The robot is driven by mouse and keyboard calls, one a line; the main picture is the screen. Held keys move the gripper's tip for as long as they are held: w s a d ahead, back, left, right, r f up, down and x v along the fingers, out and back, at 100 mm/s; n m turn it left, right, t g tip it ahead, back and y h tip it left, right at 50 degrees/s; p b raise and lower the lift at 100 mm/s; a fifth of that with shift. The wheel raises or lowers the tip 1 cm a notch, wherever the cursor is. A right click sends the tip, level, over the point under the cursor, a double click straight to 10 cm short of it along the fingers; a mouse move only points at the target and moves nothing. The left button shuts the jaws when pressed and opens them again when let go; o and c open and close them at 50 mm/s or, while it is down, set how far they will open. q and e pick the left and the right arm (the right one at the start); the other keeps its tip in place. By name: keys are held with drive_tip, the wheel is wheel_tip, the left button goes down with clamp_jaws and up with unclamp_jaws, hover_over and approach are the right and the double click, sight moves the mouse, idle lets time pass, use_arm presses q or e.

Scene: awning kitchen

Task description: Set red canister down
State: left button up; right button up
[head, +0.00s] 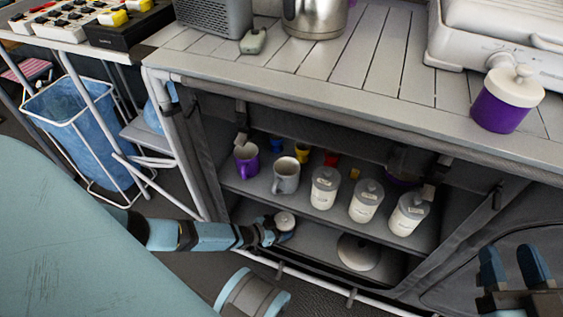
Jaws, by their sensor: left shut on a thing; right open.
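My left gripper (277,232) reaches into the cabinet's lower compartment from the left. It is shut on a canister, of which mainly the round pale lid (285,220) shows. The gripper hides most of the canister's body, and I cannot make out its red colour. The canister looks upright, low over the lower shelf (314,240); I cannot tell whether it touches the shelf. My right gripper (513,268) is at the bottom right, in front of the cabinet, open and empty.
A pale round lidded thing (357,252) stands right of the held canister. The shelf above holds a purple mug (246,160), a grey mug (286,175) and several white jars (324,188). A purple canister (498,108) stands on the countertop (300,62). The cabinet's frame edges the opening.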

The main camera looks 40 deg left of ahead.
use_arm(q)
drive_tip(key=o, duration=1)
drive_tip(key=shift+c, duration=0.2)
drive_tip(key=shift+s+r, duration=0.15)
drive_tip(key=shift+r, duration=0.1)
drive_tip(key=p+v, duration=0.2)
drive_tip(key=v, duration=0.1)
drive_tip(key=shift+r, duration=0.1)
drive_tip(key=p+v, duration=0.3)
drive_tip(key=v, duration=0.5)
drive_tip(key=shift+s+a, duration=0.25)
use_arm(e)
drive_tip(key=s+a+m+g, duration=0.1)
drive_tip(key=m, duration=0.1)
drive_tip(key=s+f+m+g+h, duration=0.1)
drive_tip(key=shift+s+a+m, duration=0.25)
drive_tip(key=shift+a+m, duration=0.1)
drive_tip(key=shift+m, duration=0.05)
drive_tip(key=shift+r, duration=0.1)
